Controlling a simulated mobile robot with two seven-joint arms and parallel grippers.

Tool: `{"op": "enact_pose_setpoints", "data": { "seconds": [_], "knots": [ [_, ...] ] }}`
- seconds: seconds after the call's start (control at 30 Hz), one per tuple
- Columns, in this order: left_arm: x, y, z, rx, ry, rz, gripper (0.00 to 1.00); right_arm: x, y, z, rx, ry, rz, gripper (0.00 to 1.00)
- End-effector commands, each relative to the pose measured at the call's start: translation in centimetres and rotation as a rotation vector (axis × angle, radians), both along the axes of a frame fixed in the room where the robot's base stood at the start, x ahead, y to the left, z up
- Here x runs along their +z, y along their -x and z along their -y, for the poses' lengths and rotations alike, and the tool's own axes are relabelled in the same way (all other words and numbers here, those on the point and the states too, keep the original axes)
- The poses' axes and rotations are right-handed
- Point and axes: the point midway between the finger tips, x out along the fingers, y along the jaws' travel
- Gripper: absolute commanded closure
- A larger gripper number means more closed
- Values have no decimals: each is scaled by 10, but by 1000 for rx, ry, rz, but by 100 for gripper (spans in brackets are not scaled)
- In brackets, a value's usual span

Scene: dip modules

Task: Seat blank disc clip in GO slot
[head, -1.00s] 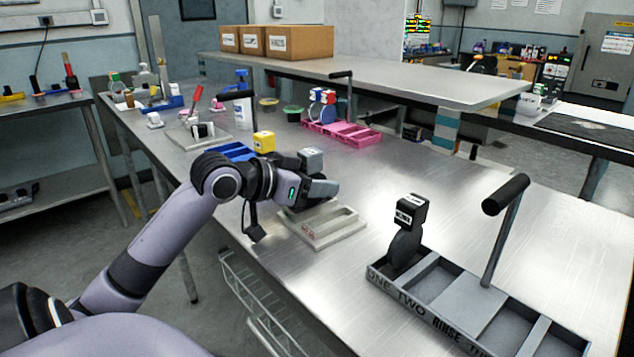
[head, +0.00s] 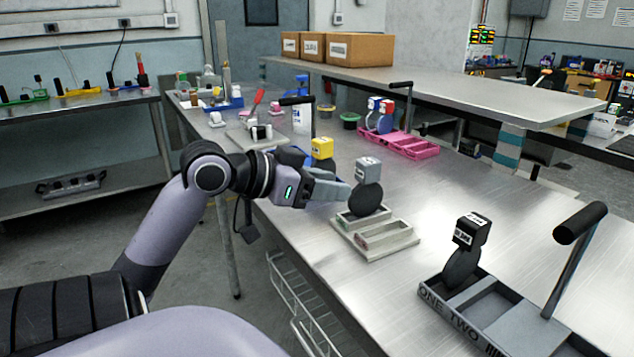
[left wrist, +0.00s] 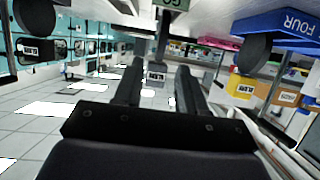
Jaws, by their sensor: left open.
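The blank disc clip has a grey labelled block (head: 367,170) on top of a dark round disc (head: 366,200). It stands upright with the disc's lower edge in the far compartment of the beige tray (head: 400,243). My left gripper (head: 345,191) is open and empty, just left of the disc, and seems apart from it. The left wrist view is upside down. There the block (left wrist: 157,73) shows beyond and between the open fingers, with the disc edge-on above it. A green label (left wrist: 172,3), seemingly GO, is beside the disc. My right gripper is not in view.
A dark grey tray (head: 470,305) with a tall handle and a black clip (head: 472,232) stands at the front right. A yellow clip (head: 322,148) and blue tray are behind my gripper. A pink tray (head: 410,147) is further back.

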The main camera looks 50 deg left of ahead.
Motion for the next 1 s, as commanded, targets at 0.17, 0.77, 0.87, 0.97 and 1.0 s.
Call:
{"op": "enact_pose_setpoints", "data": {
  "seconds": [0.17,0.77,0.87,0.97,1.0],
  "knots": [
    [5,13,-2,1,-1,0,60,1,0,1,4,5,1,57],
    [6,17,-3,-1,-2,-1,60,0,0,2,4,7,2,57],
    [6,17,-3,-1,-2,-1,60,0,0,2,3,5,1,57],
    [6,17,-3,-1,-2,-1,60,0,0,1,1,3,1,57],
    [6,17,-3,-1,-2,-1,60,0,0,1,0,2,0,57]
  ]
}}
